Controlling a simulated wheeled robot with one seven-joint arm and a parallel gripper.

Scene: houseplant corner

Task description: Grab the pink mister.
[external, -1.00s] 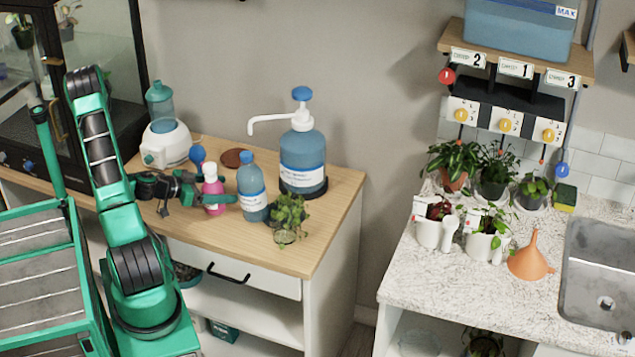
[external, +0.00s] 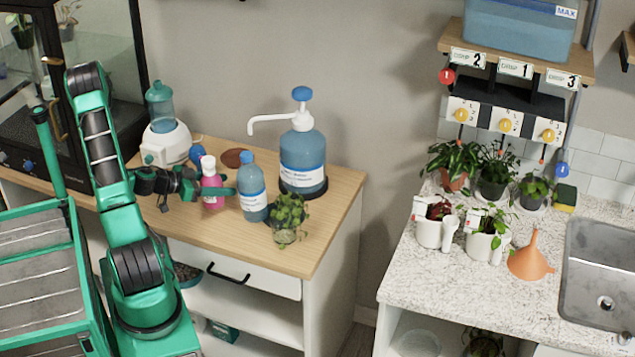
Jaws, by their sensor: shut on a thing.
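The pink mister (external: 211,182) is a small pink bottle with a white cap, on the wooden-topped cabinet's left part in the external view. My gripper (external: 214,190) reaches in from the left and is shut around the bottle's body, its green finger showing across it. The mister looks upright. Whether its bottom is clear of the wood is hard to tell from this angle.
A blue labelled bottle (external: 252,190) stands close on the right of the mister, with a potted plant (external: 288,215) beyond it. Behind are a large blue pump bottle (external: 302,160), a brown saucer (external: 232,157) and a white humidifier (external: 166,143). The front right of the cabinet top (external: 300,256) is clear.

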